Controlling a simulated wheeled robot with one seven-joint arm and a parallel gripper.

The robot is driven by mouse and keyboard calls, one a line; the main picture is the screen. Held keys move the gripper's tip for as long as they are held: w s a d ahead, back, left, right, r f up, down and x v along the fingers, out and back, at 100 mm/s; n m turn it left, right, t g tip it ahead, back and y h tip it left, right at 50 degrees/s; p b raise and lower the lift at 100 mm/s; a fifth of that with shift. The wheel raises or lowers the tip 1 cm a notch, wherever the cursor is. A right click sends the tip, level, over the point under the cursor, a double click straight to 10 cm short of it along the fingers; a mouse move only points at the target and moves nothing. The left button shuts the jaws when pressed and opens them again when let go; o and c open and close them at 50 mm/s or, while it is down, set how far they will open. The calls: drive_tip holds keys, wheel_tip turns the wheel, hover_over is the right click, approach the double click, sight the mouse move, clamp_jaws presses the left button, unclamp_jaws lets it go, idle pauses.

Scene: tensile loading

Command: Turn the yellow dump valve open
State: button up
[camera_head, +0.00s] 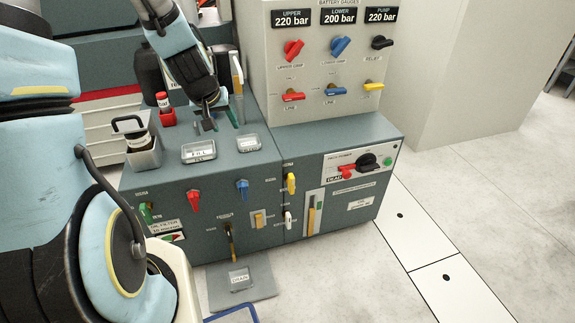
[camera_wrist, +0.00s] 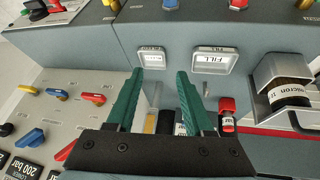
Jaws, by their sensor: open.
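A yellow lever handle (camera_head: 373,86) sits on the upper grey panel, at the right end of its lower row. It also shows at the left of the wrist view (camera_wrist: 27,89), lying roughly crosswise. Another yellow handle (camera_head: 291,184) points vertically on the front of the lower cabinet. The labels are too small to read, so I cannot tell which is the dump valve. My gripper (camera_head: 219,119) is above the lower cabinet's top, left of the upper panel and away from both handles. Its green fingers (camera_wrist: 158,72) are apart with nothing between them.
Red (camera_head: 293,96) and blue (camera_head: 335,91) levers sit beside the upper yellow one. A FILL tray (camera_head: 198,151) and a second tray (camera_head: 248,142) are on the cabinet top. A holder with a filter (camera_head: 143,152) stands left. Floor at right is clear.

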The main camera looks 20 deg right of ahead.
drive_tip(key=w+d+f, duration=0.1)
drive_tip(key=d+f, duration=0.3)
drive_tip(key=d, duration=0.4)
drive_tip(key=n+y, duration=0.2)
drive_tip(key=y, duration=0.1)
approach(291, 182)
drive_tip(key=w, duration=0.1)
drive_tip(key=x, duration=1.1)
drive_tip(key=shift+s+d+f+b, duration=0.1)
drive_tip(key=shift+d+f+b, duration=0.2)
drive_tip(key=shift+d+b, duration=0.1)
clamp_jaws()
